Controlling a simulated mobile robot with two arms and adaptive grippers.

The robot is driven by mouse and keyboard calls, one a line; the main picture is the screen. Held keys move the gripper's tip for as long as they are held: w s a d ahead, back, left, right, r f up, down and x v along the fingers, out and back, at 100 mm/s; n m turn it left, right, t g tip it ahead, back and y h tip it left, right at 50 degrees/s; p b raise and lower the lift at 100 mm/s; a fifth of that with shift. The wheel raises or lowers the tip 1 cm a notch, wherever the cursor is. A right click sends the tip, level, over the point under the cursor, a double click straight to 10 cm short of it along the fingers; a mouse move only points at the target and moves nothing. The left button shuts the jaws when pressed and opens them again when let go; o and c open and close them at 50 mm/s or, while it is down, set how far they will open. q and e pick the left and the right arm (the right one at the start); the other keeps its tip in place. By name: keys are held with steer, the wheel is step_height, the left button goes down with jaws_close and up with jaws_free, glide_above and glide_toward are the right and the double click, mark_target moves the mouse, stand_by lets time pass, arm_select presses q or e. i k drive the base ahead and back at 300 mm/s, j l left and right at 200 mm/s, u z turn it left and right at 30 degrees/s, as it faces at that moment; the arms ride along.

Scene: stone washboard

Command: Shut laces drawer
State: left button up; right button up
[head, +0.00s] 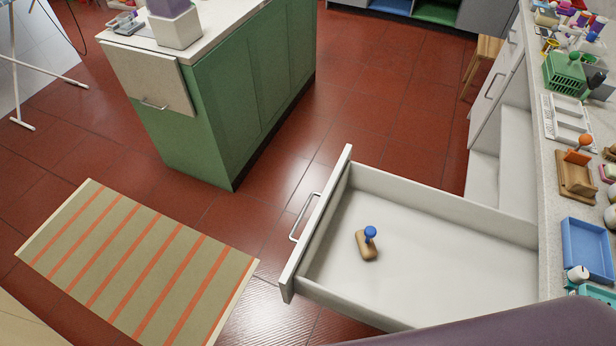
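A white drawer (415,190) stands pulled far out of the counter on the right side of the head view. Its front panel (318,225) faces left and carries a metal bar handle (303,217). Inside lies a small tan wooden block (367,246) with a blue round knob on top; the rest of the visible drawer floor is bare. I cannot read any label naming this as the laces drawer. Neither of my grippers is in view.
A green island (215,125) with a pale top stands at the upper left. A striped rug (135,265) lies at the lower left. The right counter (548,215) holds trays and small items. Red tiled floor (290,140) is clear between island and drawer.

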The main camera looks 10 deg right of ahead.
mark_target(443, 257)
steer(key=z, duration=1.45)
